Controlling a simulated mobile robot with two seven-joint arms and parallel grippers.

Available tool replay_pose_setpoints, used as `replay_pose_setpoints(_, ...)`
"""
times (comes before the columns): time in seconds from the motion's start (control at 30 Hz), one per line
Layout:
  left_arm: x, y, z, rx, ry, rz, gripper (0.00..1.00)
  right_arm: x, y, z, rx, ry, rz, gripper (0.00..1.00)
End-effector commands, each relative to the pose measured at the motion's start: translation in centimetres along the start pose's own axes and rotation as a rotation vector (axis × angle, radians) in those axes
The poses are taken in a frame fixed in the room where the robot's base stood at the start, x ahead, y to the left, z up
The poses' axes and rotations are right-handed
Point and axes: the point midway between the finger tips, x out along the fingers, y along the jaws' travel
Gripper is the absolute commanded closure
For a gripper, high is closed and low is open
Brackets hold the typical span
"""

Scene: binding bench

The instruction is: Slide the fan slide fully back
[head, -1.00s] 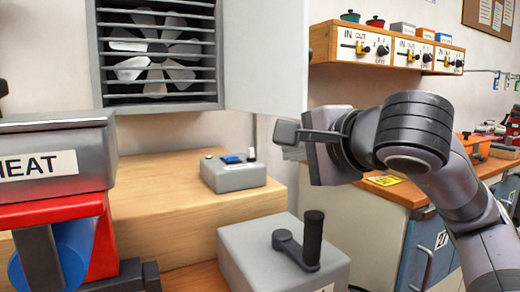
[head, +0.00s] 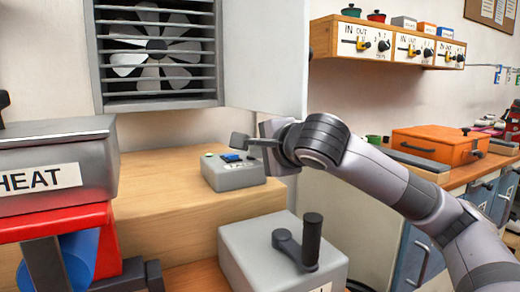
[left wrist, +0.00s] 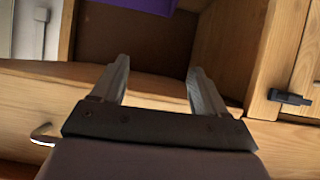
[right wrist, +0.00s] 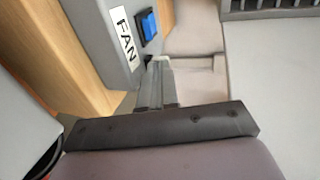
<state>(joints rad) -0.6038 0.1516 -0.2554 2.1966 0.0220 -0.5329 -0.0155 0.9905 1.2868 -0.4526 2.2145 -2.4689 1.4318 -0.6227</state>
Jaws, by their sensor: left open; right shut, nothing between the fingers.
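A grey control box (head: 234,178) stands on the wooden bench with a blue control (head: 231,158) on its top. It also shows at the upper left of the right wrist view (right wrist: 106,48), with a FAN label and the blue control (right wrist: 148,24). My right gripper (head: 241,142) is shut and empty, its fingertips over the back right of the box. In the right wrist view its fingers (right wrist: 160,70) are beside the box's end; I cannot tell if they touch. My left gripper (left wrist: 158,72) is open and empty.
A louvred fan (head: 157,50) is on the wall behind, with an open white panel (head: 264,50) to its right. A grey box with a crank (head: 275,250) stands in front. A HEAT unit (head: 60,165) is at left. Wooden cabinetry (left wrist: 235,45) is ahead of my left gripper.

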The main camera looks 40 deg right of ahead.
Motion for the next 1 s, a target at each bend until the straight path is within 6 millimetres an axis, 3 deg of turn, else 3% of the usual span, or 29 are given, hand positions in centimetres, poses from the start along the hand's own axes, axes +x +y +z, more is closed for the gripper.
replay_pose_setpoints(0.37,0.1,0.0,-0.1,0.0,0.001,0.0,0.26,0.3,-0.1,0.0,0.001,0.0,0.0,1.0)
replay_pose_setpoints(0.7,0.0,-0.5,0.3,-0.006,-0.015,-0.01,0.26,3.2,-1.1,0.1,0.0,-0.001,0.001,1.0)
replay_pose_setpoints(1.0,-0.1,-0.5,0.7,-0.007,-0.023,-0.01,0.26,3.2,-1.0,0.0,-0.001,-0.001,0.0,1.0)
